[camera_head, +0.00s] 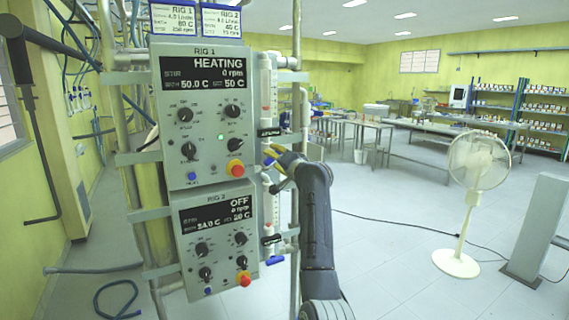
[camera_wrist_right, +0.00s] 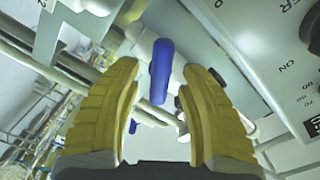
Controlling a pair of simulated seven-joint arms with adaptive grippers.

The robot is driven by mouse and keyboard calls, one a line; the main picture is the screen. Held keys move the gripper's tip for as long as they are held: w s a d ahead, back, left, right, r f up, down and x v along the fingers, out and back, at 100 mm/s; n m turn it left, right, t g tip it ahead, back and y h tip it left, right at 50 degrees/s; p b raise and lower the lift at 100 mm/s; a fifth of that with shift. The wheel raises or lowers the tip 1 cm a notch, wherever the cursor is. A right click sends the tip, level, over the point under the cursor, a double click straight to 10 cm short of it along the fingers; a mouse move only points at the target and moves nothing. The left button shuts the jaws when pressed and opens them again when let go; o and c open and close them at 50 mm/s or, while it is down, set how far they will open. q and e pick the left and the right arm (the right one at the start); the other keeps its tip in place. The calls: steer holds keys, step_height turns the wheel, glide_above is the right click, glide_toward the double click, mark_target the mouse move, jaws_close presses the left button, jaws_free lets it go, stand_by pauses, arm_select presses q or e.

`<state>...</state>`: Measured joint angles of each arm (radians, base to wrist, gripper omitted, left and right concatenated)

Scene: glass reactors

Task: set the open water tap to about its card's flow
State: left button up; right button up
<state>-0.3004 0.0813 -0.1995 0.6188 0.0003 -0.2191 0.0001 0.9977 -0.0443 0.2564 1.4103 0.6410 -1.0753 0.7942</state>
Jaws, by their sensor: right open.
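My right gripper (camera_head: 274,160) is at the upper tap, beside the RIG 1 panel (camera_head: 207,75). In the right wrist view its yellow fingers (camera_wrist_right: 160,105) are open. A blue tap handle (camera_wrist_right: 161,72) stands between them, with gaps on both sides. In the head view that tap is mostly hidden by the gripper. Above it is the RIG 1 flow tube (camera_head: 266,90); its reading is too small to tell. The RIG 1 card (camera_head: 173,20) hangs above the panel, its print barely legible. The lower blue tap handle (camera_head: 275,260) sits beside the RIG 2 panel (camera_head: 214,240).
RIG 1 shows HEATING and RIG 2 shows OFF. Red emergency buttons (camera_head: 236,169) and vertical pipes are close to the gripper. A RIG 2 card (camera_head: 221,21) hangs at the top.

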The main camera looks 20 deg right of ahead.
steer(key=s+d, duration=0.2)
steer(key=s, duration=0.9)
steer(key=s, duration=0.5)
steer(key=w, duration=0.5)
steer(key=w+a, duration=0.1)
steer(key=w, duration=0.5)
steer(key=w+a, duration=0.1)
steer(key=w, duration=0.4)
steer(key=shift+w, duration=0.4)
jaws_close()
